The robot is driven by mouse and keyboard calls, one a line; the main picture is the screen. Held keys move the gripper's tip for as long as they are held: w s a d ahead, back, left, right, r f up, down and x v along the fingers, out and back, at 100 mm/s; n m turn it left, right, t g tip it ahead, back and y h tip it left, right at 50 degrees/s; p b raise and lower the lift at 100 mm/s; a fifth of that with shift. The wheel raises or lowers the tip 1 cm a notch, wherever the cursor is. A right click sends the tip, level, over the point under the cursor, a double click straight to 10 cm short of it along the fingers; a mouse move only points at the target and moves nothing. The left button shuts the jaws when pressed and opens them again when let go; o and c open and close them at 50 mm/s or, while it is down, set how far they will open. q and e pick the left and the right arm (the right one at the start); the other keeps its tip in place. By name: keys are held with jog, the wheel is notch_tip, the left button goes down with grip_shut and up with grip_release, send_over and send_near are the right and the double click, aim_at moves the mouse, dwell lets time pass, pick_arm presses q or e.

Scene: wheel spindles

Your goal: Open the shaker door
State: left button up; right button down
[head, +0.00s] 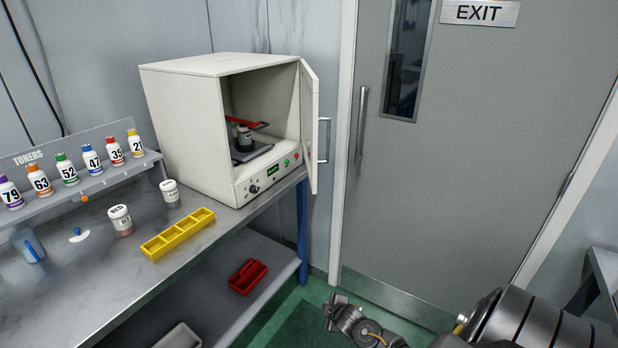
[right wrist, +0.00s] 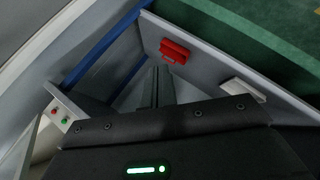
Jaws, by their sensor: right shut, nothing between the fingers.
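The shaker (head: 190,110) is a white box on the workbench. Its door (head: 309,110) stands wide open, swung out to the right, with a metal handle (head: 325,140) on its outer side. Inside, a lidded jar (head: 244,138) stands on a dark platform beneath a red bar (head: 250,123). My right gripper (head: 333,305) is low in front of the grey room door, below and apart from the shaker door. In the right wrist view its fingers (right wrist: 158,85) are together and empty, with the shaker's button panel (right wrist: 62,116) at the left. My left gripper is not in view.
Toner bottles (head: 92,160) line a rack at the left. Two jars (head: 120,220) and a yellow tray (head: 178,234) sit on the workbench (head: 120,280). A red caddy (head: 248,277) lies on the lower shelf. Green floor (head: 300,325) is clear beside the bench.

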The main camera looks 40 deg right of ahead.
jog(key=w+d+r+n+t, duration=0.1)
jog(key=w+r, duration=0.2)
jog(key=r, duration=0.4)
jog(key=w+d+r+n+t+h+b, duration=0.1)
jog(key=w+r+t, duration=0.15)
jog(key=r, duration=0.45)
jog(key=w+d+r+n, duration=0.1)
jog(key=w+r, duration=0.3)
jog(key=r, duration=0.2)
jog(key=n+t, duration=0.2)
jog(key=t, duration=0.1)
send_near(312, 166)
jog(key=w+a+f, duration=0.1)
jog(key=a+f, duration=0.3)
jog(key=f, duration=0.5)
notch_tip(312, 166, up, 9)
jog(key=s+a+n+t+b, duration=0.1)
jog(key=a+n+t, duration=0.1)
jog(key=d+p+x, duration=0.1)
jog(key=p+x, duration=0.3)
jog(key=x, duration=0.6)
jog(key=s+d+p, duration=0.1)
jog(key=s+d, duration=0.1)
jog(key=d, duration=0.1)
jog(key=shift+s+r, duration=0.1)
jog(key=shift+s, duration=0.2)
jog(key=shift+w, duration=0.15)
